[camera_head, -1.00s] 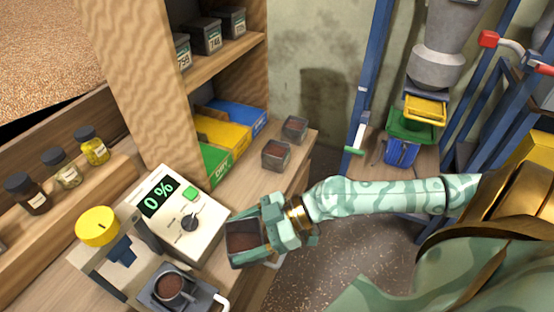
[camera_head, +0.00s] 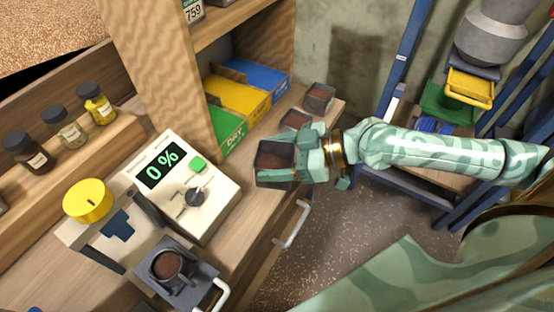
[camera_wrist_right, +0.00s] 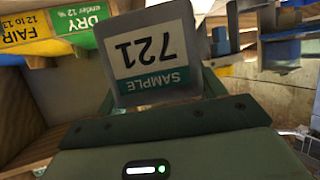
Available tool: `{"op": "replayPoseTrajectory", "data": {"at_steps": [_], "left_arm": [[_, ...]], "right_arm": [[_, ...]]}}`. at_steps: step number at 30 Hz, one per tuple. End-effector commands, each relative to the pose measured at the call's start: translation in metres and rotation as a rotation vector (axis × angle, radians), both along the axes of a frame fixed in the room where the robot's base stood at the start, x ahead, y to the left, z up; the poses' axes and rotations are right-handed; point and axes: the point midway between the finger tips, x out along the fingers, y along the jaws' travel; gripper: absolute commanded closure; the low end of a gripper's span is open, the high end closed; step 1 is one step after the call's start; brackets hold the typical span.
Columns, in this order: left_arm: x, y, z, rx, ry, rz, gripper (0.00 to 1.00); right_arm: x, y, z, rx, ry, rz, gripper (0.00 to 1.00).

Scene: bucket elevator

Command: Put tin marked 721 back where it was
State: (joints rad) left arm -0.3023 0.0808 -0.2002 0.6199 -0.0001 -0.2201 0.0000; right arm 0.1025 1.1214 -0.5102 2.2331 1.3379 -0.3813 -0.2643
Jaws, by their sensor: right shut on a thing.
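The tin marked 721 (camera_head: 274,165) is a dark square tin with brown grain in it. Its white and green label, reading SAMPLE 721 upside down, faces the right wrist view (camera_wrist_right: 155,55). My right gripper (camera_head: 292,163) is shut on this tin and holds it over the front edge of the bench. Two other dark tins of grain stand at the bench's far right end: one (camera_head: 319,97) at the back, and one (camera_head: 296,119) partly hidden behind my right gripper. My left gripper does not show.
A meter (camera_head: 180,185) reading 0 % and a press with a yellow knob (camera_head: 88,200) stand on the bench, with a small filled cup (camera_head: 167,265). Green, yellow (camera_head: 236,99) and blue bins line the shelf foot. Jars (camera_head: 63,127) stand at left. A drawer handle (camera_head: 292,226) sticks out in front.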

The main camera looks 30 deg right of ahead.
Motion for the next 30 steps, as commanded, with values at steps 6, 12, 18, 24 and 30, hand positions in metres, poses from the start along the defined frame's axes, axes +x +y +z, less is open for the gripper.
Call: {"op": "replayPoseTrajectory", "data": {"at_steps": [6,12,18,24,30], "left_arm": [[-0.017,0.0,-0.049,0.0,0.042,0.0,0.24],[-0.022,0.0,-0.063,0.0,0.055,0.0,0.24],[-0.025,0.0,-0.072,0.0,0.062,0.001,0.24],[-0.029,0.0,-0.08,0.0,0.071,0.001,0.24],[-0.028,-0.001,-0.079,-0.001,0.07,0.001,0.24]], "right_arm": [[0.053,-0.03,-0.046,0.002,0.009,-0.004,0.6],[0.074,-0.043,-0.072,0.001,0.003,-0.001,0.6],[0.087,-0.051,-0.088,0.001,0.003,-0.002,0.6],[0.085,-0.051,-0.114,0.0,0.004,0.0,0.6],[0.085,-0.05,-0.113,-0.001,0.001,0.0,0.6]]}}
